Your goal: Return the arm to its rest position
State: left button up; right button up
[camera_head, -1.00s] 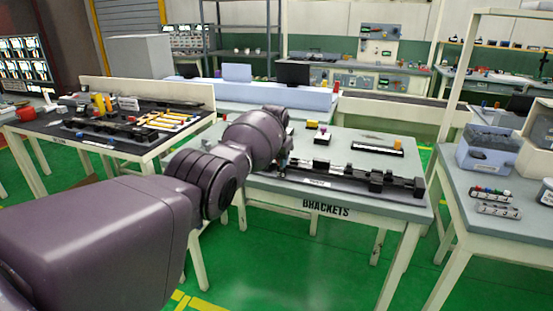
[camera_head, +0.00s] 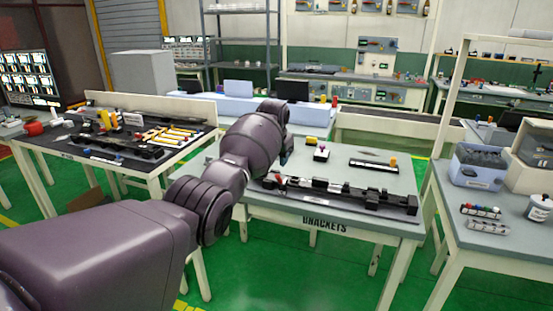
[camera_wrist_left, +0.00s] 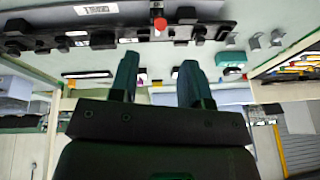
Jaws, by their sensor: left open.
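My left arm (camera_head: 110,255) reaches in from the left of the head view toward the brackets table (camera_head: 255,205). Its wrist hides most of my left gripper; only a small teal part shows at the table's left side. In the left wrist view the two teal fingers of my left gripper (camera_wrist_left: 158,62) stand apart with nothing between them, so it is open and empty. A black bracket rack (camera_head: 345,192) lies along the table's front; it also shows at the top of the left wrist view (camera_wrist_left: 103,39). My right gripper is in no view.
A table with yellow and black parts (camera_head: 92,165) stands at the left. A bench with a blue-grey bin (camera_head: 478,172) and an upright frame is at the right. A small red part (camera_wrist_left: 159,22) sits at the rack. Green floor (camera_head: 290,270) is open in front.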

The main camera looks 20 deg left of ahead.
pick_arm(q)
jog(key=shift+w, duration=0.1)
dwell(0.3)
jog(key=w+d+r+t, duration=0.1)
jog(key=w+r+t, duration=0.1)
jog(key=r+t, duration=0.35)
jog(key=w+d+r+t, duration=0.2)
jog(key=r+t, duration=0.2)
jog(key=r, duration=0.3)
jog(key=s+a+f, duration=0.2)
jog(key=s+f, duration=1.1)
jog(key=s, duration=0.5)
jog(key=s+a+f+n+g, duration=0.1)
jog(key=s+a+f, duration=0.1)
jog(key=s+f, duration=1.2)
jog(key=s+a+f+g, duration=0.1)
jog(key=s+a+f, duration=0.1)
jog(key=s+f, duration=1.2)
jog(key=s, duration=0.8)
jog(key=shift+s+f, duration=0.15)
jog(key=shift+f, duration=0.1)
